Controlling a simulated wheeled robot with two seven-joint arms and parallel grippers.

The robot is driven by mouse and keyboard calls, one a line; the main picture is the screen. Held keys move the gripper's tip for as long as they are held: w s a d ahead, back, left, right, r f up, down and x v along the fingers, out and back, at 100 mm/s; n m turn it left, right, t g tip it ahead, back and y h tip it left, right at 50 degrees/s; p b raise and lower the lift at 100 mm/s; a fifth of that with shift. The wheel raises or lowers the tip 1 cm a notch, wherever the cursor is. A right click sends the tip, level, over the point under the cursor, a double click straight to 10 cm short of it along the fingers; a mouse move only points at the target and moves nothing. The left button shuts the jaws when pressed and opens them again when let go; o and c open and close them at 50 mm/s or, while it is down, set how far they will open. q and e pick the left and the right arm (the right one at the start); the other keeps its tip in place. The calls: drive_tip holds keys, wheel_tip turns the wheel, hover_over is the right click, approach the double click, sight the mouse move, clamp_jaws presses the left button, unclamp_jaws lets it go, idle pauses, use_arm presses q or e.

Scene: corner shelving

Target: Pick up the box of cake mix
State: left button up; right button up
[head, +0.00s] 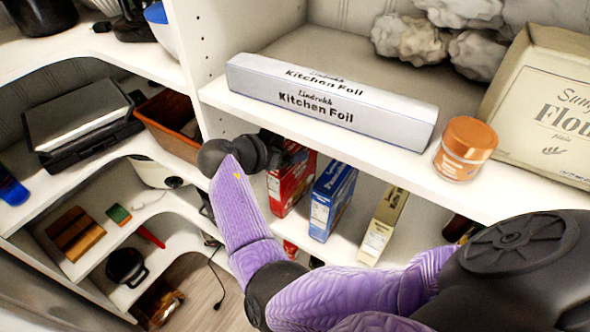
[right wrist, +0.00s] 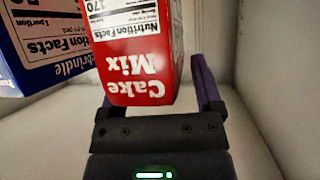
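The box of cake mix (head: 296,182) is red and stands on the shelf below the kitchen foil, leftmost of the boxes there. In the right wrist view the cake mix box (right wrist: 135,50) fills the upper middle, its lettering upside down. My right gripper (head: 288,152) reaches under the upper shelf to the top of this box, and its fingertips are hard to make out in the head view. In the right wrist view its fingers are spread; the box covers most of the left finger, and a gap shows beside the right finger. My left gripper is not in view.
A blue box (head: 331,198) stands just right of the red one, with a tan box (head: 384,225) farther right. The upper shelf overhead carries kitchen foil (head: 330,105), an orange-lidded jar (head: 465,150) and a flour bag (head: 545,105). A shelf upright stands left of my right wrist.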

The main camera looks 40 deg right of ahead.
drive_tip(key=shift+w+d+f, duration=0.1)
drive_tip(key=shift+d, duration=0.2)
drive_tip(key=c, duration=0.5)
drive_tip(key=shift+a, duration=0.1)
clamp_jaws()
